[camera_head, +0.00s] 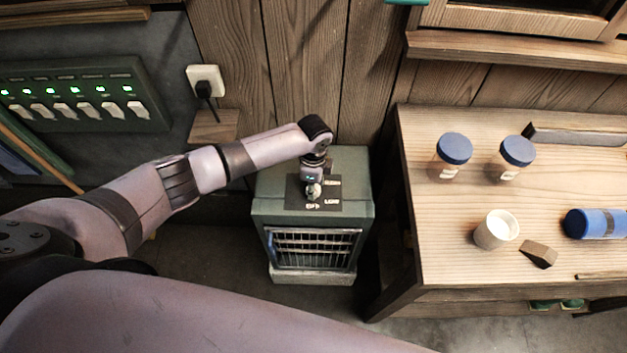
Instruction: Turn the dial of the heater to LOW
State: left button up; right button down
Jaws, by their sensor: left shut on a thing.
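The heater (266,205) is a dark green box with a barred front grille (312,248), standing on the floor between the grey wall panel and the wooden table. A black label plate (325,204) on its top shows "OFF" at the front left and "LOW" at the front right; another label further back is partly hidden. My left gripper (313,190) comes down from above onto the dial (313,196) and is shut on it. The gripper hides most of the dial, so I cannot tell its exact setting. My right gripper is not in view.
A wooden table (440,270) stands right of the heater, with two blue-lidded jars (453,150), a white cup (496,230), a small brown block (538,254) and a blue cylinder (597,223). A switch panel (85,95) and a plugged socket (205,82) are on the left wall.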

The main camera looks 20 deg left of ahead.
pick_arm(q)
jog(key=n+p, duration=0.2)
jog(key=n, duration=0.1)
jog(key=shift+r+n, duration=0.15)
jog(key=shift+n, duration=0.75)
jog(key=shift+w+p, duration=0.1)
jog(key=shift+p, duration=0.2)
jog(key=o, duration=1.2)
notch_tip(320, 180, up, 12)
jog(key=shift+f, duration=0.1)
jog(key=shift+f, duration=0.1)
